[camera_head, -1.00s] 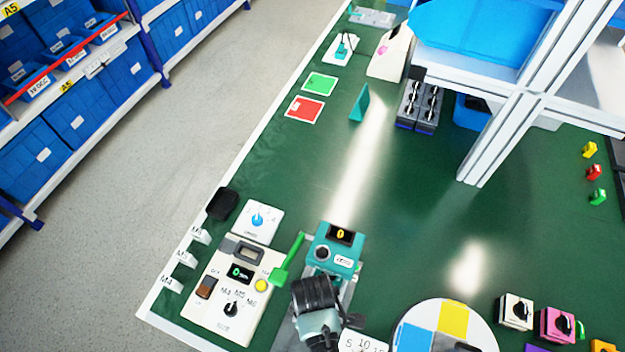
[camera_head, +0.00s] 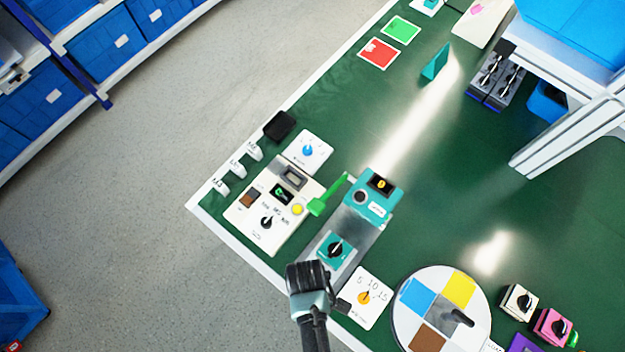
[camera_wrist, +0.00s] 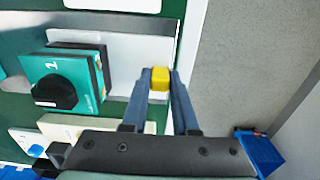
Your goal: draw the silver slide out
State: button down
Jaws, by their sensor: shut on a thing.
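The silver slide (camera_head: 368,236) is a flat metal plate that reaches out from the teal box (camera_head: 378,196) with a small yellow display. A teal rotary switch (camera_head: 334,250) with a black knob sits on the slide. In the wrist view, the slide (camera_wrist: 122,62) lies behind the teal switch (camera_wrist: 72,72), which is marked 1. My gripper (camera_wrist: 160,82) is shut on a yellow block (camera_wrist: 160,76) at the slide's outer edge. In the head view, my gripper (camera_head: 312,282) is at the slide's near end, and the yellow block is hidden there.
A cream panel (camera_head: 262,225) with several controls and a green lever (camera_head: 328,195) lie left of the slide. A white dial card (camera_head: 366,298) and a round coloured disc (camera_head: 402,318) are close on the right. Floor (camera_head: 130,230) is free beyond the table edge.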

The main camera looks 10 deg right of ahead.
jog(key=shift+s+a, duration=0.1)
jog(key=shift+a, duration=0.15)
jog(key=c, duration=0.7)
grip_release()
jog(key=shift+s, duration=0.1)
jog(key=shift+d+r, duration=0.1)
jog(key=shift+r, duration=0.05)
notch_tip(320, 180, up, 13)
jog(key=shift+f, duration=0.15)
